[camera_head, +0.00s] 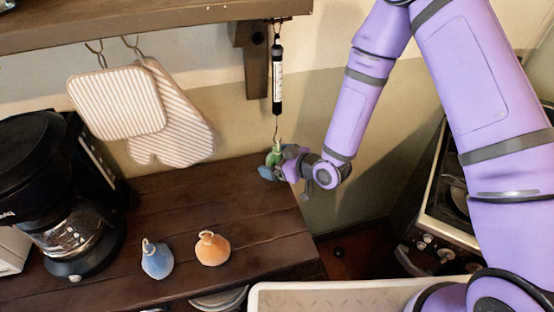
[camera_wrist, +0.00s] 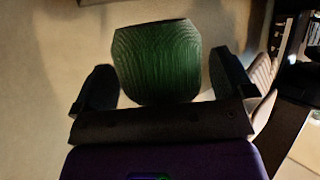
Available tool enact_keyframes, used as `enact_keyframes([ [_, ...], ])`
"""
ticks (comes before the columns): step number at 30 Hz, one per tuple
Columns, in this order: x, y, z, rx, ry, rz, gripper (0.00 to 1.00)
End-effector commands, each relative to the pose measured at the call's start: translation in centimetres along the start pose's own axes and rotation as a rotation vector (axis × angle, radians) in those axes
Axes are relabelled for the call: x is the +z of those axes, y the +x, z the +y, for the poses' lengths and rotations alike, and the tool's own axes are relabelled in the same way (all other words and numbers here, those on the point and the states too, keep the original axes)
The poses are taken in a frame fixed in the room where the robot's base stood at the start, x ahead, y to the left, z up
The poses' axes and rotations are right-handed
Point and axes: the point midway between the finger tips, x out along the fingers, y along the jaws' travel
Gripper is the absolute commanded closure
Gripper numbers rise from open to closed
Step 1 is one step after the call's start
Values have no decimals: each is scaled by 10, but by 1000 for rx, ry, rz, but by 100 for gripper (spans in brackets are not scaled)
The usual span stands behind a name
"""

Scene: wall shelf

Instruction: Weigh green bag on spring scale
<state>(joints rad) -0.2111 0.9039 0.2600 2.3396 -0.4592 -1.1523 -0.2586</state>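The spring scale (camera_head: 277,80) hangs upright from the shelf's underside, with its wire hook at the lower end. The green bag (camera_head: 273,157) is at that hook, above the table's back right corner. Its loop appears to meet the hook, but the contact is too small to confirm. My gripper (camera_head: 279,167) is around the bag from the right and below. In the wrist view the green bag (camera_wrist: 158,62) lies between my two fingers, with narrow gaps showing beside it, so the fingers look open. The bag's far side is hidden.
A blue bag (camera_head: 157,261) and an orange bag (camera_head: 212,249) stand on the dark wooden table (camera_head: 255,230). A coffee maker (camera_head: 50,170) is at left. Striped oven mitts (camera_head: 180,125) hang below the shelf (camera_head: 150,24). A stove (camera_head: 445,215) is at right.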

Motion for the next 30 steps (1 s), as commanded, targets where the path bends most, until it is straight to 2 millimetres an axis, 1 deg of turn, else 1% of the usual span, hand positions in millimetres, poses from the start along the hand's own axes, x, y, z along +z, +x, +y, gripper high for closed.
enact_keyframes([
  [1, 0, 0, 0, 0, 0, 0, 5],
  [9, 0, 0, 0, 0, 0, 0, 66],
  [14, -2, -1, 0, 0, 0, 1, 66],
  [24, -11, -7, 3, 1, 1, 1, 66],
  [30, -11, -7, 3, 1, 1, 1, 66],
])
